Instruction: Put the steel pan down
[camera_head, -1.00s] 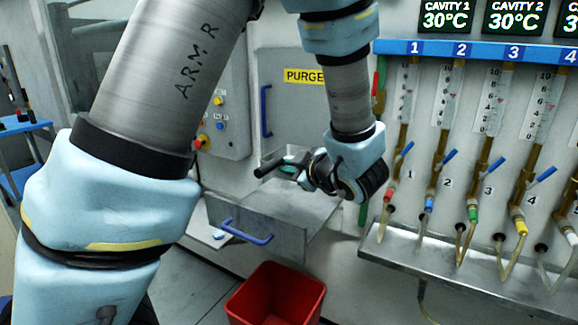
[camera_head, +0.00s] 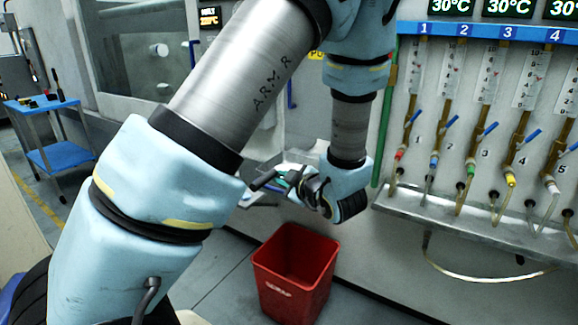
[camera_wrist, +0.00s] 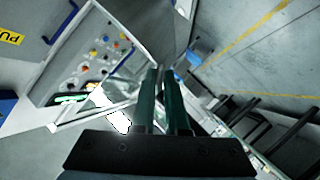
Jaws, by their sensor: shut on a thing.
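My gripper (camera_head: 268,182) is in front of the machine wall, above and a little left of the red bin. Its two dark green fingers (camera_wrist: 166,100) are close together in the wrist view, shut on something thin. A small part of a grey metal thing, seemingly the steel pan (camera_head: 258,199), shows beside and below the fingers in the head view. Most of it is hidden by my arm and gripper. In the wrist view a shiny, pale-edged shape lies left of the fingers; I cannot tell whether it is the pan.
A red scrap bin (camera_head: 295,275) stands on the floor below my gripper. A metal ledge (camera_head: 470,225) with hoses and valves runs along the wall at right. A blue cart (camera_head: 55,150) stands at far left. Open floor lies left of the bin.

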